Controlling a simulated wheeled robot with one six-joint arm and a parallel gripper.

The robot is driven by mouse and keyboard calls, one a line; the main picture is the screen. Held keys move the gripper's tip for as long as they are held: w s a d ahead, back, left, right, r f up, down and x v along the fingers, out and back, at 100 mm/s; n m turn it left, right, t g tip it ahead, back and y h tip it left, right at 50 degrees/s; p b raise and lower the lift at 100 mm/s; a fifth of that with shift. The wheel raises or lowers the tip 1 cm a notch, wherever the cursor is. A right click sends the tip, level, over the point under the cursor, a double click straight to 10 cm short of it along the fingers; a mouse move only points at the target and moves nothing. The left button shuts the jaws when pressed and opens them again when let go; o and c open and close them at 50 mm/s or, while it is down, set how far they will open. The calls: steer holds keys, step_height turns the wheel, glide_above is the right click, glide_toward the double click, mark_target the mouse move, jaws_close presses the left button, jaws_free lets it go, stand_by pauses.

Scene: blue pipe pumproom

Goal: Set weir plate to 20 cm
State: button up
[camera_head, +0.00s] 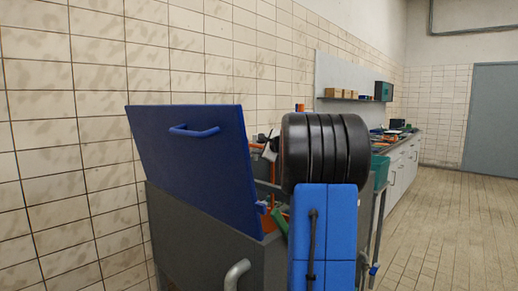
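A large dark blue panel (190,165) with a blue bar handle (194,131) stands tilted up at the left edge of a grey tank (205,233). I cannot tell whether this panel is the weir plate or a lid. Orange parts (268,221) and a green part (280,221) show partly inside the tank. No scale or 20 cm mark can be read. My own black and blue arm links cover the middle right of the view and hide much of the tank's inside. I cannot make out my gripper's fingers.
A grey bent pipe (236,274) is at the tank's front. Behind stands a long workbench (402,165) with a teal bin (380,171) near its front end. A shelf with small boxes (341,94) hangs above. The tiled floor at the right (445,225) is clear up to a grey door (492,120).

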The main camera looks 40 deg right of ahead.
jaws_close()
step_height(320, 180, down, 8)
steer(key=shift+r, duration=0.25)
jaws_free()
steer(key=v, duration=1.7)
steer(key=shift+s, duration=0.25)
